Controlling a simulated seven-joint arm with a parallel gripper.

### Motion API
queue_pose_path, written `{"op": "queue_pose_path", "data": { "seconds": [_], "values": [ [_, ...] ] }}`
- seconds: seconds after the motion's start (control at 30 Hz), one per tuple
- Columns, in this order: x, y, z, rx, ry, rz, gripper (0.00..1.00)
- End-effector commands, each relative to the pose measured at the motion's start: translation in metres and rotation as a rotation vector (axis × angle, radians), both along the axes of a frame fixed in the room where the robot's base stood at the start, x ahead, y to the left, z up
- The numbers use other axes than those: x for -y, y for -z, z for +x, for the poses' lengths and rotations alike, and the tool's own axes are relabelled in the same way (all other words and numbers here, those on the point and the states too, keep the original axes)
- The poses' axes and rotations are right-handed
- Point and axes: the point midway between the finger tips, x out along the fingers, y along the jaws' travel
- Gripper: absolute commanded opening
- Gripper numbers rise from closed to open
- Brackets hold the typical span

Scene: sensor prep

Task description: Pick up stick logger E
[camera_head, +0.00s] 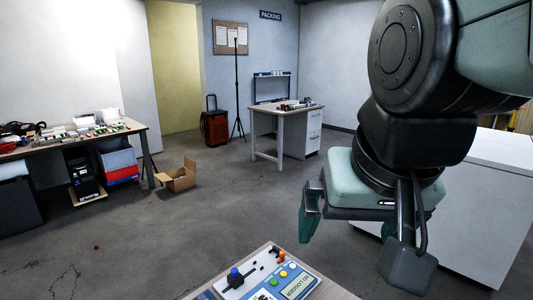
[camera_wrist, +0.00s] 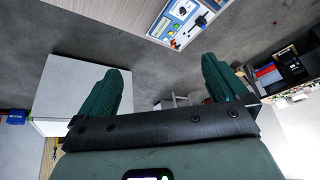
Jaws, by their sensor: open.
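I cannot pick out a stick logger E by any label in either view. A white board (camera_head: 246,290) lies on the near table (camera_head: 332,291) at the bottom of the head view. It carries a blue knob on a black slider, small black pieces, an orange piece, coloured buttons and a small display. The board also shows at the top of the wrist view (camera_wrist: 172,30). My gripper (camera_wrist: 160,75) is open, with its two green fingers wide apart and nothing between them. In the head view it hangs above and right of the board, clear of it.
A cluttered bench (camera_head: 55,145) stands at the left, with an open cardboard box (camera_head: 176,180) on the floor beside it. A desk (camera_head: 265,113) with small items is at the back, and a white cabinet (camera_head: 490,215) is at the right. The floor between is mostly clear.

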Motion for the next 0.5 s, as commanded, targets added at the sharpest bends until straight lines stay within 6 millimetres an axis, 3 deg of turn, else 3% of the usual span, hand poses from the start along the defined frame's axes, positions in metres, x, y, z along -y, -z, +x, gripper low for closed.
{"op": "queue_pose_path", "data": {
  "seconds": [0.13,0.4,0.5],
  "values": [
    [0.01,0.01,-0.024,0.044,-0.049,-0.049,0.98],
    [0.013,0.013,-0.03,0.053,-0.07,-0.067,0.57],
    [0.013,0.013,-0.03,0.053,-0.07,-0.066,0.55]
  ]
}}
